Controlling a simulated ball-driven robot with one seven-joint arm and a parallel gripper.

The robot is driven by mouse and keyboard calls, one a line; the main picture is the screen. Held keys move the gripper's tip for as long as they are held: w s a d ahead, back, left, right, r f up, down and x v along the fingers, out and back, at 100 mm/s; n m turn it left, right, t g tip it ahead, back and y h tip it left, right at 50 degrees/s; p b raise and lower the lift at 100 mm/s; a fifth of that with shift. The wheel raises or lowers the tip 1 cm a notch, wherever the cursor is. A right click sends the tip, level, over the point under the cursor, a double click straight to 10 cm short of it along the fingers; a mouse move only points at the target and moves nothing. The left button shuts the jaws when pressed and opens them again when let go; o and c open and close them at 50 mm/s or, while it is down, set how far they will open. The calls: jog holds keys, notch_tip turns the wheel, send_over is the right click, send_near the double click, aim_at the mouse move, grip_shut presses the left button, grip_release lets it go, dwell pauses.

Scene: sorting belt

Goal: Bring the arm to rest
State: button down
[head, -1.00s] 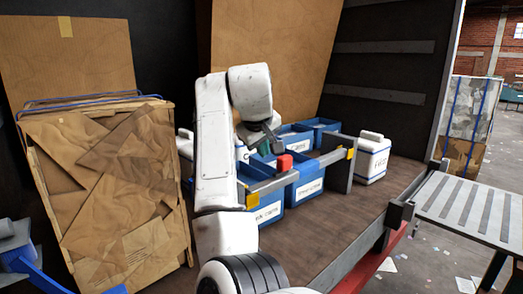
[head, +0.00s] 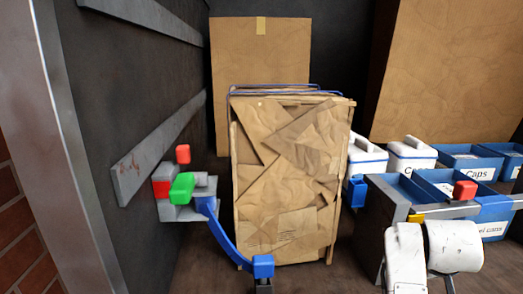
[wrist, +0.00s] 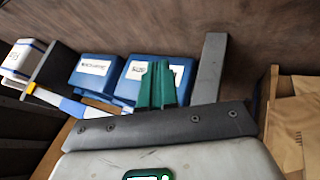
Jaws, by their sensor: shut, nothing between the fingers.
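My white arm (head: 435,250) shows at the lower right of the head view, folded in front of the sorting rail; my gripper is out of sight there. In the wrist view my gripper (wrist: 160,68) has its green fingers together, with nothing between them. Beyond the fingers are blue bins (wrist: 90,78) with white labels, partly covered by the fingers. I see no contact between the fingers and the bins.
A cardboard bale (head: 290,180) stands mid-view. Left of it are a wall box with a green button (head: 182,187) and a blue lever (head: 228,240). At right are white containers (head: 366,160), a blue bin (head: 470,163) and a red button (head: 465,190) on the rail.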

jog(key=s+a+f+y, duration=0.2)
jog(key=s+a+f, duration=0.35)
jog(key=s, duration=0.25)
jog(key=s+a+f+n+y, duration=0.1)
jog(key=s+a+f, duration=0.4)
jog(key=s, duration=0.4)
jog(key=s+a+f+y, duration=0.2)
jog(key=s+a+f, duration=0.2)
jog(key=s+f, duration=0.35)
jog(key=s+d+f+g, duration=0.1)
jog(key=s+f+g, duration=0.3)
jog(key=s, duration=0.6)
jog(key=shift+d+f+m, duration=0.3)
jog(key=shift+f+m, duration=0.1)
jog(key=shift+f, duration=0.3)
